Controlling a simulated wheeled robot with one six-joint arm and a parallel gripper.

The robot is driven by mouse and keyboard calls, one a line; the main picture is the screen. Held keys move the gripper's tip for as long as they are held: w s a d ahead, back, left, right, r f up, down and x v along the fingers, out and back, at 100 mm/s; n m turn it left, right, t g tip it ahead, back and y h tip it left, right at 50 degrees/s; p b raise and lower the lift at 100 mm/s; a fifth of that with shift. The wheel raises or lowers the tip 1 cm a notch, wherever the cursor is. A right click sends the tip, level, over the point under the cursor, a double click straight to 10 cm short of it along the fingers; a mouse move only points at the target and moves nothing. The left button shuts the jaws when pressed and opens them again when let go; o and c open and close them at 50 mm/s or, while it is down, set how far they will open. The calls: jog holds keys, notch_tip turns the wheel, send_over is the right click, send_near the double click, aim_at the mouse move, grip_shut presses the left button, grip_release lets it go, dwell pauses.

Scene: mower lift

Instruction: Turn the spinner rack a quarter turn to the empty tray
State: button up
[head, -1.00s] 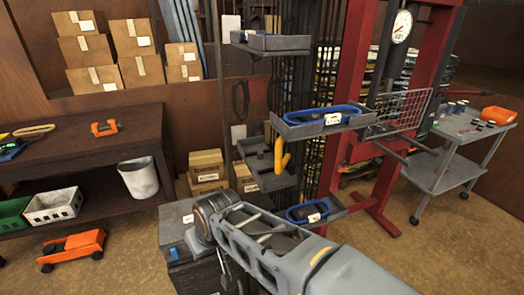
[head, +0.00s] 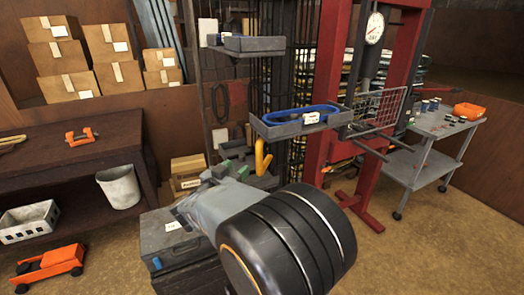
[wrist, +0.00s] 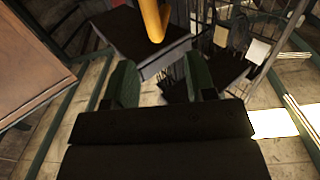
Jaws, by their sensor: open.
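The spinner rack carries grey trays at several heights. Its middle tray (head: 290,129) holds a coiled blue belt (head: 285,115) with a white label. Its upper tray (head: 252,44) shows no clear contents from this angle; a bit of blue shows to its left. A yellow handle (head: 263,160) hangs below the middle tray, beside a lower tray mostly hidden by my arm. My gripper (head: 232,167) is open with nothing between its fingers, just left of the yellow handle. In the wrist view the green fingertips (wrist: 162,84) are apart, and the yellow handle (wrist: 154,18) is ahead of them, not touching.
A red press frame (head: 328,90) with a dial and a wire basket (head: 378,110) stands close on the right. A grey cart (head: 425,145) is beyond it. A dark bench (head: 75,130) and a white bin (head: 119,187) are at left. A grey cabinet (head: 165,240) stands below my arm.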

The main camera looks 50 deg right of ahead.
aim_at(257, 153)
jog(key=shift+g, duration=0.3)
jog(key=x, duration=0.9)
jog(key=p+x, duration=0.1)
jog(key=x, duration=0.4)
jog(key=shift+s+r, duration=0.1)
jog(key=shift+s, duration=0.3)
grip_shut()
